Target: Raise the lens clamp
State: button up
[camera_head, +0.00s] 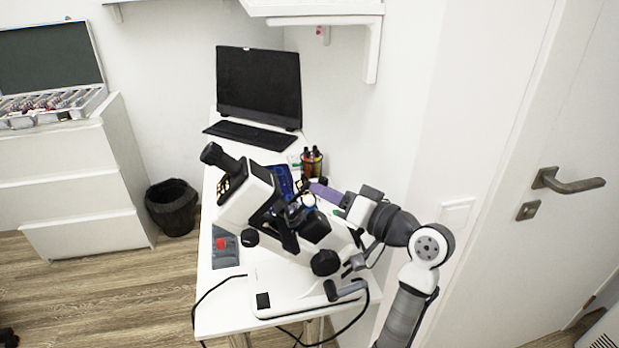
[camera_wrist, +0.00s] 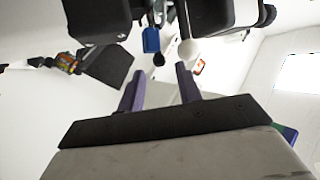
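A white and black optical instrument (camera_head: 262,195) stands tilted on the white table. In the wrist view its dark housings (camera_wrist: 97,20) hang at the top. Between them are a blue part (camera_wrist: 151,40) with a black tip (camera_wrist: 158,60) and a round white knob (camera_wrist: 188,49). I cannot tell which of these is the lens clamp. My gripper (camera_wrist: 159,70) has two purple fingers, apart and empty, pointing at these parts. The black tip is just beyond the gap, and the white knob is near the right fingertip. In the head view my gripper (camera_head: 325,193) is at the instrument's right side, its fingertips partly hidden.
A monitor (camera_head: 259,85) and keyboard (camera_head: 251,136) stand at the table's back. A pen holder (camera_head: 312,163) is behind my gripper. A grey tray (camera_head: 225,246) and a black cable (camera_head: 206,292) lie by the instrument. A wall is close on the right.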

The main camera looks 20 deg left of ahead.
aim_at(310, 182)
jog(key=p+x, duration=0.1)
jog(key=x, duration=0.4)
grip_shut()
